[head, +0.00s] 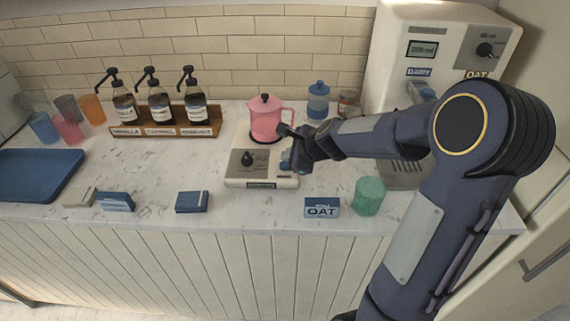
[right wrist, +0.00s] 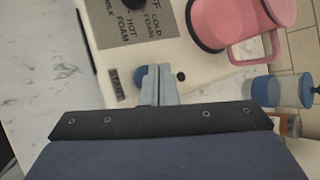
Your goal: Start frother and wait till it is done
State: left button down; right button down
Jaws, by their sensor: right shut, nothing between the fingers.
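The frother (head: 234,172) is a cream base on the counter with a pink lidded pitcher (head: 266,118) upright on its back part. Its front panel has a black knob (head: 248,158) and a small greenish display (head: 261,184). My right gripper (head: 287,162) is shut and empty, low over the right side of the panel. My left gripper is not in view.
A syrup rack (head: 160,131) with pump bottles stands at the back left. An OAT box (head: 321,208) and a green cup (head: 369,196) are at the front right. A DAIRY/OAT dispenser (head: 440,50) stands behind my right arm. A blue tray (head: 40,172) lies at the left.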

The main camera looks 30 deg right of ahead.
jog(key=shift+f, duration=0.15)
jog(key=shift+f+b, duration=0.3)
jog(key=shift+b, duration=0.1)
jog(key=shift+f+b, duration=0.5)
jog(key=shift+f, duration=0.05)
dwell(0.8)
jog(key=shift+r, duration=0.15)
jog(key=shift+r+p, duration=0.8)
jog(key=shift+p, duration=0.15)
notch_tip(320, 180, up, 5)
jog(key=p, duration=0.5)
jog(key=shift+r, duration=0.1)
